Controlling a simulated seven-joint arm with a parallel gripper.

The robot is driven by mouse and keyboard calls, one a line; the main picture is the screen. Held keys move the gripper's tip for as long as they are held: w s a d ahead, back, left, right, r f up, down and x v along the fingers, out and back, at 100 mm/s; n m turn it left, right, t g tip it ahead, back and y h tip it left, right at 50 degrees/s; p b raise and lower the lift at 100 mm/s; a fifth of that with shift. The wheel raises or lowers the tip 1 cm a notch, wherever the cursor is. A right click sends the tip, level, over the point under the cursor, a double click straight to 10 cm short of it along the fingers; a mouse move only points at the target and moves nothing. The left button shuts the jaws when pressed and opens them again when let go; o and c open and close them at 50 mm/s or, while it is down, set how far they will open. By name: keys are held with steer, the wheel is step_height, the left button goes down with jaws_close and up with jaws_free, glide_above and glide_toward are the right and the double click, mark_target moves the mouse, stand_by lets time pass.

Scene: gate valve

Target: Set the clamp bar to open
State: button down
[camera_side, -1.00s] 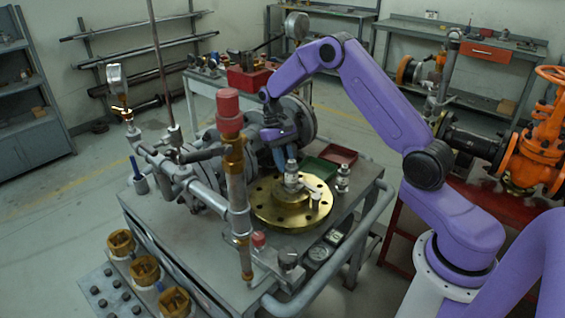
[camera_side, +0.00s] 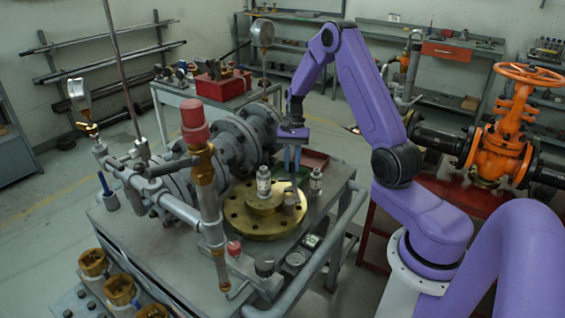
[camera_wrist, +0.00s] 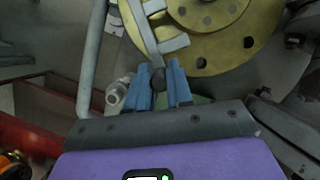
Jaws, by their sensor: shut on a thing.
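The clamp bar (camera_wrist: 147,38) is a narrow grey metal bar lying across the brass flange (camera_wrist: 222,62) in the wrist view. Its dark outer end reaches between the blue fingers of my gripper (camera_wrist: 158,80), which is shut on it. In the side view, my gripper (camera_side: 291,170) points down at the right back edge of the brass flange (camera_side: 240,222). A silver-topped hub (camera_side: 264,182) stands at the flange's middle. The bar is mostly hidden by the fingers and small fittings in the side view.
A small silver fitting (camera_side: 315,181) stands right of the flange, close to my gripper. A red-capped upright pipe (camera_side: 194,118) stands at the front left. A grey pipe rail (camera_side: 345,225) runs along the bench's right edge. An orange handwheel valve (camera_side: 505,130) is farther right.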

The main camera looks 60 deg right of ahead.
steer(key=shift+s+d+m, duration=0.4)
steer(key=shift+s+m, duration=0.2)
steer(key=shift+s, duration=0.1)
steer(key=c, duration=1)
jaws_free()
steer(key=v, duration=1.7)
steer(key=shift+s+d+r, duration=0.15)
steer(key=shift+s+r, duration=0.05)
steer(key=shift+s, duration=0.15)
